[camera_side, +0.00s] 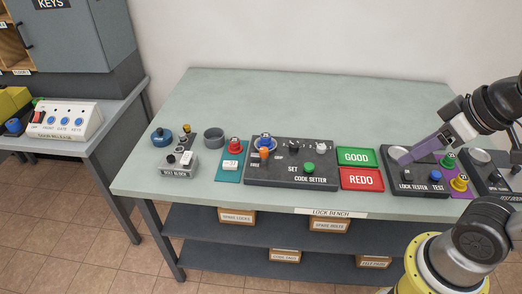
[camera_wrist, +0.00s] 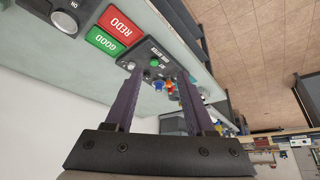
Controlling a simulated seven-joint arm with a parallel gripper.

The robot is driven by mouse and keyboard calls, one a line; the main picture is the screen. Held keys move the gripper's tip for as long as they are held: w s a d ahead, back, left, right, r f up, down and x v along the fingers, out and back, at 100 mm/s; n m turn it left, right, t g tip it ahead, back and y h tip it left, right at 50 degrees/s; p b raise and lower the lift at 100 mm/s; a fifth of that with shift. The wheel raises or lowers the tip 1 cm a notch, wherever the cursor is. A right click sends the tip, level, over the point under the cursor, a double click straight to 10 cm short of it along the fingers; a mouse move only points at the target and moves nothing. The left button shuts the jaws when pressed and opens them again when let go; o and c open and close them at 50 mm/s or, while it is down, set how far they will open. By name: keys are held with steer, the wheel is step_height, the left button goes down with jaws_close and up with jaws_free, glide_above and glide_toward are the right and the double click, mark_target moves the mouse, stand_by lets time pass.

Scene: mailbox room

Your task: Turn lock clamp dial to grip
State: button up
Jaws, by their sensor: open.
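The code setter (camera_side: 325,180) is a dark box on the bench, with a small orange dial (camera_side: 264,153) at its left end beside small white labels. A blue round part (camera_side: 264,140) sits just behind the dial. My gripper (camera_side: 400,157) has purple fingers and hangs over the lock tester, well to the right of the dial. In the wrist view my gripper (camera_wrist: 158,75) is open with nothing held. The code setter (camera_wrist: 140,54) shows beyond the fingertips, with small coloured parts near the right finger. The dial's setting is too small to read.
Green GOOD (camera_side: 357,157) and red REDO (camera_side: 361,179) trays lie between the code setter and lock tester (camera_side: 420,182). The bench's back half is clear.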

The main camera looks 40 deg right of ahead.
steer(key=shift+o, duration=0.2)
steer(key=shift+s+n, duration=0.1)
steer(key=shift+n, duration=0.4)
steer(key=w+r+n, duration=0.6)
steer(key=w+r, duration=0.2)
steer(key=r, duration=0.1)
steer(key=n+g, duration=0.5)
steer(key=n, duration=0.2)
glide_above(263, 149)
step_height(263, 149, down, 17)
step_height(263, 149, down, 13)
steer(key=shift+s+f, duration=0.1)
steer(key=shift+f, duration=0.1)
jaws_close()
